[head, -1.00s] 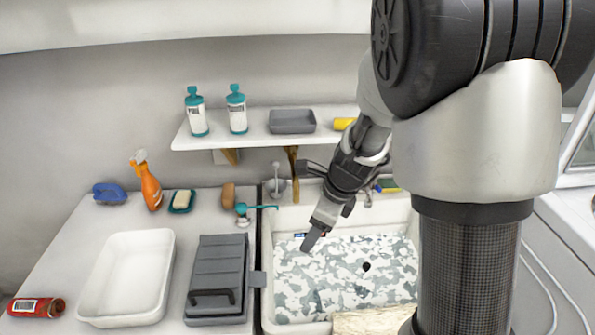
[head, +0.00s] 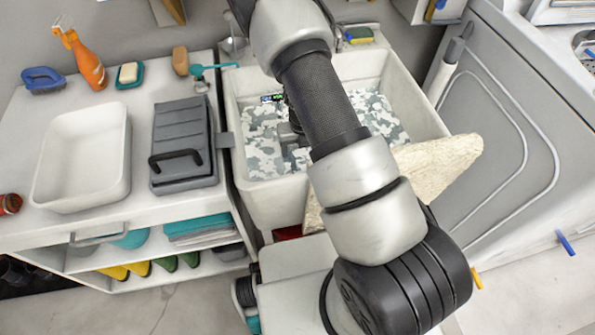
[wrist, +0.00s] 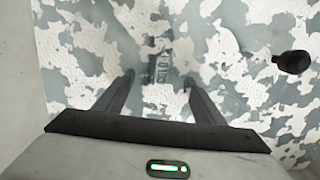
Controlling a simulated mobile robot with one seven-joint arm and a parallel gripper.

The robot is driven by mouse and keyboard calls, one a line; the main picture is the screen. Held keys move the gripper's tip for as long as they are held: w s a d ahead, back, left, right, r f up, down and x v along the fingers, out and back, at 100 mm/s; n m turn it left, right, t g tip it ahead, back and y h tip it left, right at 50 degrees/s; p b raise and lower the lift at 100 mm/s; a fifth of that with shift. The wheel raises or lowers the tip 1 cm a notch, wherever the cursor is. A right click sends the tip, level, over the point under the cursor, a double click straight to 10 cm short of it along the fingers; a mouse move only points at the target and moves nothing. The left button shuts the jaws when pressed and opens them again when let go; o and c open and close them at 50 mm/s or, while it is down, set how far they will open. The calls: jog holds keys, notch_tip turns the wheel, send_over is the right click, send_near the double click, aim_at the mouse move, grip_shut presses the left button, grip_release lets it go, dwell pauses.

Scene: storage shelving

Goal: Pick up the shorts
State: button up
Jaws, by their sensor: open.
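Grey, white and pale-green camouflage fabric, which looks like the shorts (head: 262,148), lies spread in the white sink basin (head: 425,110) in the head view. The fabric also fills most of the wrist view (wrist: 90,45). My gripper (head: 291,140) is down inside the basin, partly hidden behind my arm in the head view. In the wrist view my gripper (wrist: 158,77) is open, its two dark fingers apart over the fabric, nothing held between them. I cannot tell whether the fingertips touch the fabric. My arm hides the fabric's middle in the head view.
A cream cloth (head: 437,165) hangs over the basin's front edge. A dark round knob-like thing (wrist: 293,62) shows right of the fingers. The left counter holds a white tray (head: 50,165), a grey case (head: 180,125) and an orange spray bottle (head: 90,68).

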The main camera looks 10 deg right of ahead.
aim_at(298, 165)
jog(key=f+b, duration=0.1)
jog(key=f, duration=0.1)
jog(key=w+f+b, duration=0.1)
jog(key=f, duration=0.2)
jog(key=f+b, duration=0.1)
jog(key=f, duration=0.2)
jog(key=shift+w+a+f, duration=0.2)
jog(key=shift+f, duration=0.05)
jog(key=c, duration=1.3)
notch_tip(298, 165, up, 10)
jog(key=p, duration=0.3)
jog(key=shift+p, duration=0.4)
jog(key=shift+r, duration=0.1)
